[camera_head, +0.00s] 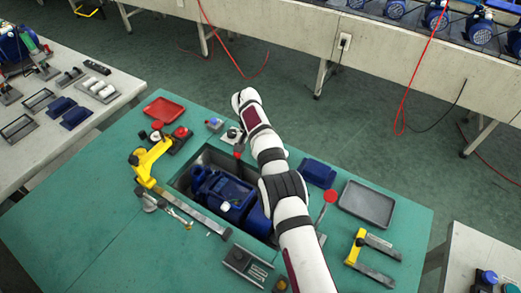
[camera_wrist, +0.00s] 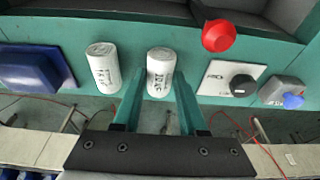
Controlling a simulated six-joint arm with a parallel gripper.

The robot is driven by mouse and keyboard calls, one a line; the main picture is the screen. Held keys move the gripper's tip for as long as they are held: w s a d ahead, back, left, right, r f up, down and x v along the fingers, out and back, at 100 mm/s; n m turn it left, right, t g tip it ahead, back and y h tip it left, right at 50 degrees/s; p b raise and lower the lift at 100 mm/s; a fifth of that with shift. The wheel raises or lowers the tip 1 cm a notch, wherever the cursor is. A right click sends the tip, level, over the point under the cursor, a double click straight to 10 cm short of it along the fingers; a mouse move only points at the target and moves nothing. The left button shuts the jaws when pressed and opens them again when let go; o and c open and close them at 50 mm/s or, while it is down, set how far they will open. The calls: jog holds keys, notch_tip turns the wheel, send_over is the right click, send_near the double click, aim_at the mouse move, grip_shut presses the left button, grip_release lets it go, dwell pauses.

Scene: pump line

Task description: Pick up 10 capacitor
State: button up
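Two white cylindrical capacitors stand side by side at the edge of the green bench in the wrist view. The right capacitor (camera_wrist: 160,70) has dark print that seems to read 10; the left capacitor (camera_wrist: 103,68) has print too blurred to read surely. My gripper (camera_wrist: 157,84) is open. Its two teal fingers point at the right capacitor, one towards each side, with visible gaps; I cannot tell how deep they reach around it. The left capacitor is outside the left finger. In the head view my arm hides both capacitors and my gripper.
A red knob (camera_wrist: 218,36), a black rotary switch (camera_wrist: 242,84) and a blue button (camera_wrist: 292,100) are to the right. A blue pump (camera_head: 222,192) sits in the bench recess. A grey tray (camera_head: 368,203) lies right of my arm.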

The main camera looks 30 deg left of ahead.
jog(key=shift+c, duration=1.3)
jog(key=shift+r, duration=0.15)
jog(key=shift+r, duration=0.35)
jog(key=shift+r, duration=0.25)
jog(key=shift+w+v, duration=0.25)
jog(key=shift+v, duration=0.8)
jog(key=shift+w+v, duration=0.25)
jog(key=shift+v, duration=0.8)
jog(key=shift+r, duration=0.1)
